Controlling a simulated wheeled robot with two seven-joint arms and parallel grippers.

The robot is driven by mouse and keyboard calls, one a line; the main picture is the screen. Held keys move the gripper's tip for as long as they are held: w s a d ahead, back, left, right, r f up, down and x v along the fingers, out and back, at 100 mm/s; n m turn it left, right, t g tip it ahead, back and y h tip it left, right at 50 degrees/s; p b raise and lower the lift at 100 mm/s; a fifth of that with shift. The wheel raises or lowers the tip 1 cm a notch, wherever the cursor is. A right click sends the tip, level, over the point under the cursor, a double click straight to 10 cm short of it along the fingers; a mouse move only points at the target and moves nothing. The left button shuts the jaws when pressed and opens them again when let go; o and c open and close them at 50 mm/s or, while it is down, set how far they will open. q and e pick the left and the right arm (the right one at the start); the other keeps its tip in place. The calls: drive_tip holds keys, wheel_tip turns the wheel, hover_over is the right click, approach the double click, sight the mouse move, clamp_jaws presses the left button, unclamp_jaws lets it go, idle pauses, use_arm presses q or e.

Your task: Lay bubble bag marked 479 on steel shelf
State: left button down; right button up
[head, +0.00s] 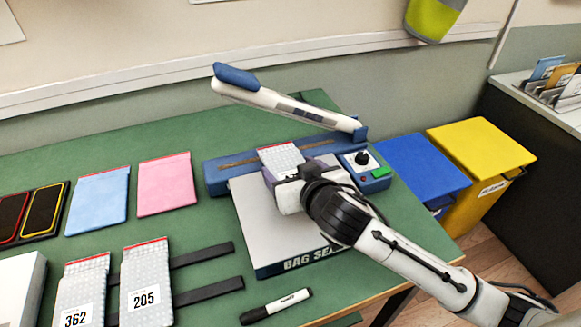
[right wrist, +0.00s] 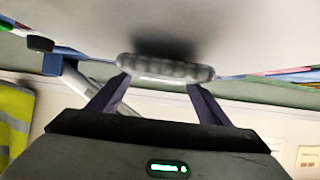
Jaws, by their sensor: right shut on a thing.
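My right gripper (head: 293,172) is shut on a bubble bag (head: 281,156) with a red top edge. The bag is over the back part of the grey steel shelf (head: 268,232) of the bag sealer, near the sealing bar. In the right wrist view the bag (right wrist: 165,69) sits edge-on between the two fingers (right wrist: 160,90), close to the pale grey surface. I cannot tell whether it touches the shelf. Its number is not visible. The sealer arm (head: 285,103) is raised. My left gripper is not in view.
Bubble bags marked 362 (head: 82,285) and 205 (head: 146,270) lie on dark strips at the left. Blue (head: 97,200) and pink (head: 165,184) pouches lie behind. A marker (head: 276,306) lies in front. Blue (head: 420,172) and yellow (head: 482,155) bins stand beyond the right edge.

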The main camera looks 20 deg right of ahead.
drive_tip(key=shift+f, duration=0.55)
idle(1.0)
drive_tip(key=o, duration=1.3)
drive_tip(key=shift+c, duration=0.2)
